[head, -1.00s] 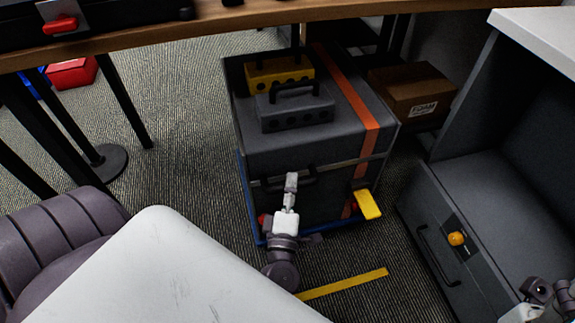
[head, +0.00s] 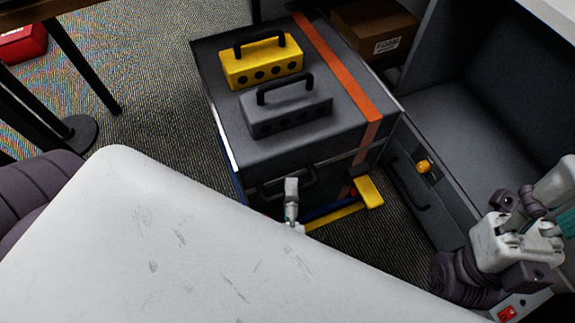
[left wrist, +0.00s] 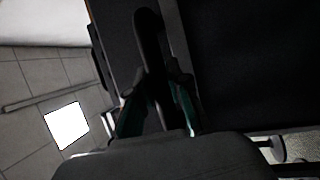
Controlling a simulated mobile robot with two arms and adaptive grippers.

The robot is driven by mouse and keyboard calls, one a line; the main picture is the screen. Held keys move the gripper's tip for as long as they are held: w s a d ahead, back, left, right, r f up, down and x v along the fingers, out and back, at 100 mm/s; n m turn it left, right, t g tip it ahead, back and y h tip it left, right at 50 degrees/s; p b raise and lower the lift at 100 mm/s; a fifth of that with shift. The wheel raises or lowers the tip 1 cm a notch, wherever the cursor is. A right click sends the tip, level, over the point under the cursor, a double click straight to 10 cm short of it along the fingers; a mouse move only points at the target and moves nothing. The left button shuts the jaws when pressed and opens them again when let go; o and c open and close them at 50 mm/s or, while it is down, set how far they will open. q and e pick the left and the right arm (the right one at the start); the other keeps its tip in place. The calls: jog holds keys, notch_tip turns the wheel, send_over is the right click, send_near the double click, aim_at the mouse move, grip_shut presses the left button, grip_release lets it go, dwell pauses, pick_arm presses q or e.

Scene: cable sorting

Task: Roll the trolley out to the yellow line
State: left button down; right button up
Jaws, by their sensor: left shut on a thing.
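The trolley is a blue base (head: 333,207) under a dark grey case (head: 240,150) with an orange strap (head: 335,62). A yellow pedal (head: 369,191) sticks out at its front right. The yellow line (head: 340,216) on the floor runs just in front of the trolley's front edge; part of it is hidden by my white body panel. My left gripper (head: 291,197) is shut on the case's black front handle (head: 303,180). In the left wrist view the handle (left wrist: 150,50) stands between the fingers. My right gripper (head: 515,240) is at the right; its fingers are unclear.
A yellow box (head: 263,62) and a grey box (head: 290,113) with handles sit on the case. An open grey drawer (head: 440,200) with an orange knob stands close on the right. A cardboard box (head: 375,28) lies behind. Table legs and a post base (head: 75,133) are on the left.

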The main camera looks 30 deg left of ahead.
pick_arm(q)
jog(key=c, duration=1.1)
grip_release()
